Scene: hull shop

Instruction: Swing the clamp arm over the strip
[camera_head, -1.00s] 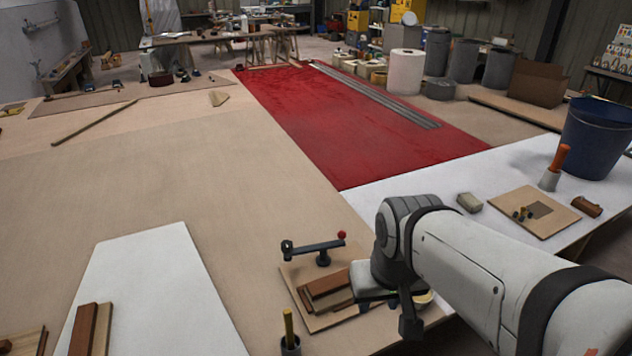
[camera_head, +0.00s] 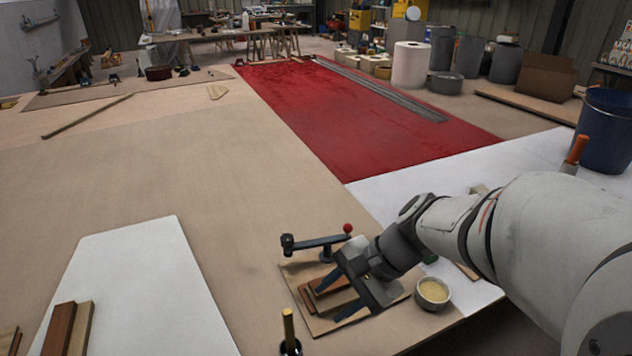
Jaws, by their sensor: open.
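The clamp arm (camera_head: 318,242) is a dark bar with a red knob (camera_head: 347,228) at its right end and a dark rounded block at its left end. It sits on a short post at the back of a small wooden board (camera_head: 313,322). Reddish-brown wood strips (camera_head: 312,299) lie on the board in front of the post, and the clamp arm is not across them. My gripper (camera_head: 332,301) is open, its two dark fingers pointing left over the strips, just in front of the clamp arm. The fingers partly hide the strips; contact cannot be told.
A bowl of yellowish grains (camera_head: 432,293) stands right of my gripper. A dark cup with a yellow-handled tool (camera_head: 289,335) stands at the front. Wood blocks (camera_head: 67,328) lie on a white panel (camera_head: 140,290) at left. The brown surface left of the board is clear.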

